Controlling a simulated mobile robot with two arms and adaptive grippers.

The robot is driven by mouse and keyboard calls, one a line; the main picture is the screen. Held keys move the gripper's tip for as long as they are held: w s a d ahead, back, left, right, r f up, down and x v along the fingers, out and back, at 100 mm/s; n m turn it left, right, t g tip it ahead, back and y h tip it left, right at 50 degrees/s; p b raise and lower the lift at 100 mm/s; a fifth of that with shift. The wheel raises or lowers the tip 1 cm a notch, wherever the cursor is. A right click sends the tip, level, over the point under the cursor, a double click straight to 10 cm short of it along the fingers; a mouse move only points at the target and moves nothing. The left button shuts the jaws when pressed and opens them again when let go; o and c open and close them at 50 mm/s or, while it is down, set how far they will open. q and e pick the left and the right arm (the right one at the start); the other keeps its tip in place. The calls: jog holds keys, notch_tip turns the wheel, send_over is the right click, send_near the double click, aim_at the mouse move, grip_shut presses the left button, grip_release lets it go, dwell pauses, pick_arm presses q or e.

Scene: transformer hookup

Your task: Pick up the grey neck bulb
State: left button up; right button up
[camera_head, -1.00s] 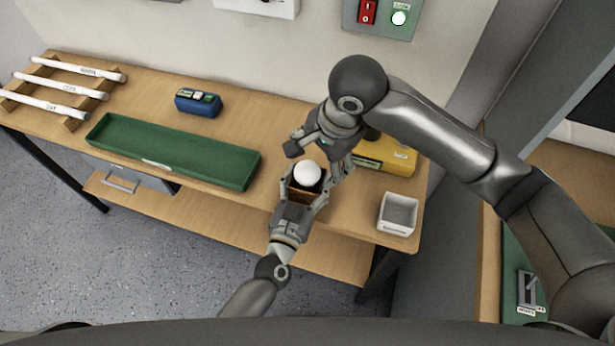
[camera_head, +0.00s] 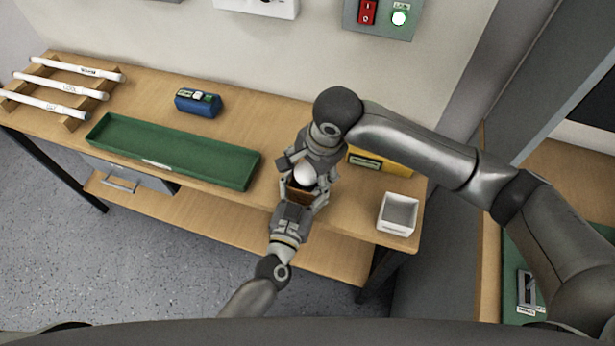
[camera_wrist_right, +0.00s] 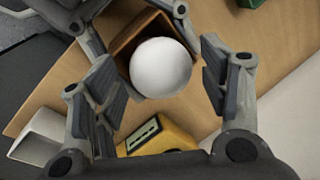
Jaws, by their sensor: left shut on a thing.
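A white round bulb (camera_head: 304,174) sits in a small open brown box (camera_head: 298,196); its neck is hidden, so I cannot see its colour. My left gripper (camera_head: 302,199) is shut on the box from the near side, at the bench's front. My right gripper (camera_head: 308,169) is above the bulb, pointing down. In the right wrist view its fingers (camera_wrist_right: 160,85) are open, one on each side of the bulb (camera_wrist_right: 160,68), with a visible gap to each. The box (camera_wrist_right: 124,48) and my left gripper's fingers show behind the bulb there.
A green tray (camera_head: 105,124), a blue device (camera_head: 199,103) and a rack with labelled white tubes (camera_head: 72,90) stand left on the bench (camera_head: 250,105). A white open bin (camera_head: 397,215) stands at the right.

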jog(key=c, duration=1)
notch_tip(320, 180, up, 10)
jog(key=shift+r, duration=0.1)
pick_arm(q)
jog(key=o, duration=1.1)
jog(key=shift+c, duration=0.2)
jog(key=v, duration=1.2)
